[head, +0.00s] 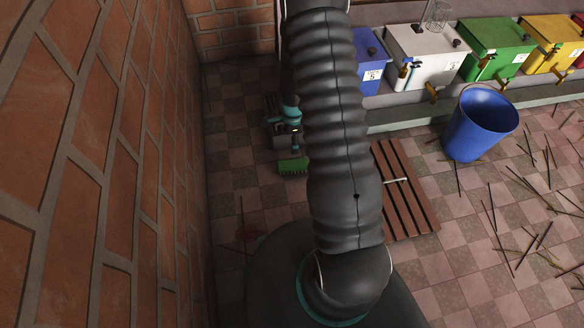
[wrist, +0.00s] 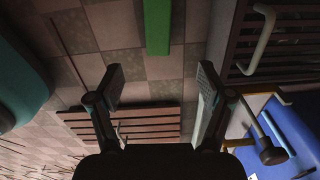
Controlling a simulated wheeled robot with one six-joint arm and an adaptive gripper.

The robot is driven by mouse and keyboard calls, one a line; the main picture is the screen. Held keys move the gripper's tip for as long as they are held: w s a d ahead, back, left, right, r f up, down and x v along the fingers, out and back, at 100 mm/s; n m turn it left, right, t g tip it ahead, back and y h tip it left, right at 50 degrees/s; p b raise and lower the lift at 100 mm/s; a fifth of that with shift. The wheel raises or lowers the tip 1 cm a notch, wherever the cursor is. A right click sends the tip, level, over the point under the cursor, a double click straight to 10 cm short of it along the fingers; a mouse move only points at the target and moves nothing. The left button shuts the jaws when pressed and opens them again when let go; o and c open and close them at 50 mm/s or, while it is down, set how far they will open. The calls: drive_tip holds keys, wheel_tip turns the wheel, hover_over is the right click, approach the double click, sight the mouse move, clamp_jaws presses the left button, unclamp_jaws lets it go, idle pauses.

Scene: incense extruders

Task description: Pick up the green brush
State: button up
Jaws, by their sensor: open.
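The green brush (head: 293,167) is low near the floor in the head view, left of my arm, with a bristly-looking lower edge. It shows as a plain green bar (wrist: 158,27) at the top middle of the wrist view, cut off by the frame edge. My gripper (wrist: 160,78) is open and empty, its two fingers apart. The bar lies beyond the fingertips, in line with the gap between them, and is not between the fingers. In the head view my arm hides part of the area, and the gripper's fingers are hard to make out.
A brown slatted wooden rack (head: 405,190) lies on the tiled floor, right of my arm. A blue bucket (head: 480,124) stands farther right, with scattered sticks around it. Coloured boxes with taps, such as the white one (head: 421,56), line a ledge behind. A brick wall (head: 100,150) rises at left.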

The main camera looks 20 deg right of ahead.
hover_over(292, 164)
drive_tip(key=shift+m, duration=0.3)
drive_tip(key=f, duration=0.6)
drive_tip(key=f+b, duration=0.1)
drive_tip(key=f, duration=0.2)
drive_tip(key=shift+s+d, duration=0.1)
drive_tip(key=shift+d, duration=0.15)
drive_tip(key=shift+a+f+b, duration=0.2)
drive_tip(key=shift+f+b, duration=0.1)
drive_tip(key=shift+f, duration=2.95)
drive_tip(key=c, duration=1.3)
drive_tip(key=shift+r, duration=0.1)
